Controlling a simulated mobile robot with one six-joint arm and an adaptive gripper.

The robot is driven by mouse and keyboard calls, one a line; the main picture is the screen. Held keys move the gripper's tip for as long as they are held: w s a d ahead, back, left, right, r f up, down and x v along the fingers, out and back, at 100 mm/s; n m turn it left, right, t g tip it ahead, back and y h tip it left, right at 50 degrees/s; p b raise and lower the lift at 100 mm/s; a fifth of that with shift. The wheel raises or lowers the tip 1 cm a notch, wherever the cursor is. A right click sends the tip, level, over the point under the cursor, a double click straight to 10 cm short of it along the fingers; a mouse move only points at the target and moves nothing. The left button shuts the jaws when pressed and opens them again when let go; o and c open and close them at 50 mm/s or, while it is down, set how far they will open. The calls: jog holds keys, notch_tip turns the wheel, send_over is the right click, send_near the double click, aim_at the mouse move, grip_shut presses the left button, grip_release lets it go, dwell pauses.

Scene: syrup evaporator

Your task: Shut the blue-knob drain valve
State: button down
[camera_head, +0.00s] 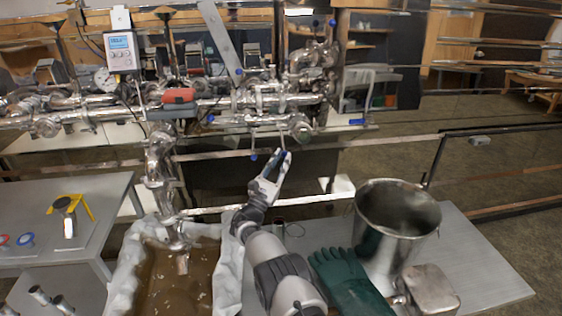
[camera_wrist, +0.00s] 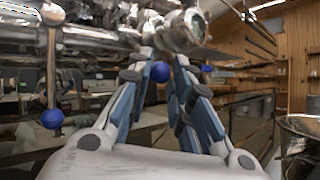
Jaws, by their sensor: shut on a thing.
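My gripper (camera_head: 280,158) is at the lower edge of the steel pipework in the head view. In the wrist view its blue-padded fingers (camera_wrist: 163,62) are closed in on a blue knob (camera_wrist: 161,72), one finger on each side. The knob is on a valve lever that hangs below the pipes; most of the lever is hidden by the fingers and the dim background. A second hanging lever with a blue knob (camera_head: 254,157) is just left of my gripper; it also shows at the left of the wrist view (camera_wrist: 52,119).
A lined tub of brown liquid (camera_head: 175,285) is left. A blue-handled lever (camera_head: 357,121) extends right of the pipes. Rails cross behind.

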jog(key=shift+r, duration=0.1)
jog(key=c, duration=1.4)
grip_release()
jog(key=v, duration=1.2)
